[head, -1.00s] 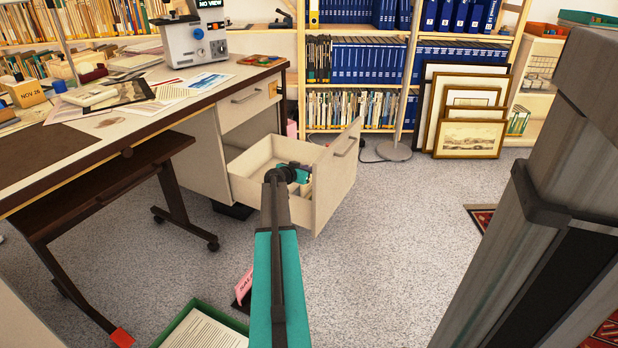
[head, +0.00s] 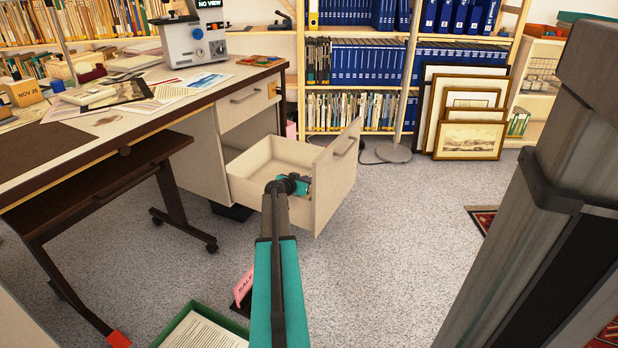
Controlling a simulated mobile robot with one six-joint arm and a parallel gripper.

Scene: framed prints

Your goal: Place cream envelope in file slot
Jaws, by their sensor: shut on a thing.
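My gripper (head: 303,186) is at the end of my teal arm, low inside the open beige drawer (head: 334,185) of the desk's cabinet. The forearm and wrist cover most of it, and its fingertips are too small and hidden to see well. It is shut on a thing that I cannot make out. I cannot pick out the cream envelope for certain in the head view. No file slot can be told apart clearly.
The desk (head: 100,135) with papers and a grey machine (head: 195,45) stands at the left. A green-rimmed tray (head: 170,332) with paper and a pink sign (head: 243,286) are low in front. Framed prints (head: 470,140) lean on the shelves.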

